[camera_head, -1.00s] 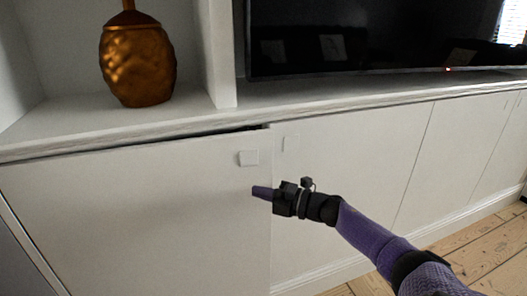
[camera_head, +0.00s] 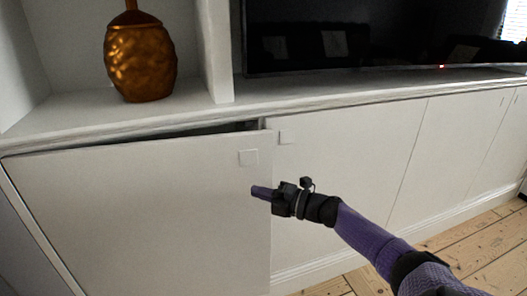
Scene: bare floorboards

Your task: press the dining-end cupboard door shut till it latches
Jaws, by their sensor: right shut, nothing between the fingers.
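The white cupboard door (camera_head: 140,215) at the left stands slightly ajar. A dark gap shows along its top edge, widest near its free right edge. A small square knob (camera_head: 248,157) sits near its upper right corner. I cannot tell whether the fingertips touch the door. My left gripper is not in view.
A neighbouring white door (camera_head: 345,165) with its own square knob (camera_head: 287,137) lies flush to the right. A copper-coloured vase (camera_head: 140,62) stands on the shelf above, beside a dark television (camera_head: 385,35). Bare floorboards (camera_head: 450,245) show at the lower right.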

